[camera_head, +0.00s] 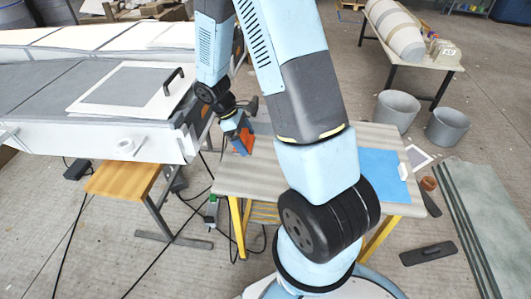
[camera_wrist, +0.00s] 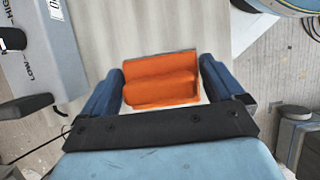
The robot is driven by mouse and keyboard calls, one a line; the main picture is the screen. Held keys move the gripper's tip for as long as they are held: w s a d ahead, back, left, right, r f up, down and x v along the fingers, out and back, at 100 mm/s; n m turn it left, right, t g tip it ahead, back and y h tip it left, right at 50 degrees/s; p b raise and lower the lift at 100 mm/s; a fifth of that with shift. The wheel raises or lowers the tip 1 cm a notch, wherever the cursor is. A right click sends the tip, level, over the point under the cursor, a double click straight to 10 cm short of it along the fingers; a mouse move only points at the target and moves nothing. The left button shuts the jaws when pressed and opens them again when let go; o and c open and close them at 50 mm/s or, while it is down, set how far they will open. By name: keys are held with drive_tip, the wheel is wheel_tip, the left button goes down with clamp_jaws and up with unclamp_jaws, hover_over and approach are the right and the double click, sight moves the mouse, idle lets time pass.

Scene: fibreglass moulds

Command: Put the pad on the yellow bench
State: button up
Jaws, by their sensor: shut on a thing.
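An orange pad (camera_head: 243,141) is between the blue fingers of my gripper (camera_head: 237,129). In the wrist view the pad (camera_wrist: 160,80) fills the gap between the fingers of my gripper (camera_wrist: 161,88), which is shut on it. The yellow bench (camera_head: 245,178) has a pale striped top and yellow legs; my arm hides its middle. In the head view the pad appears in front of the bench's far left part. The bench top (camera_wrist: 108,38) shows behind the pad in the wrist view. I cannot tell the height of the gap between them.
A blue sheet (camera_head: 382,165) lies on the bench's right part. A large mould (camera_head: 90,130) with a white panel and black handle (camera_head: 173,80) stands left. A small wooden stool (camera_head: 125,180), cables and two grey buckets (camera_head: 397,110) are on the floor. The bench's left front top is clear.

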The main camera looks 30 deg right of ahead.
drive_tip(key=shift+f, duration=4.55)
drive_tip(key=shift+f, duration=0.1)
drive_tip(key=o, duration=0.7)
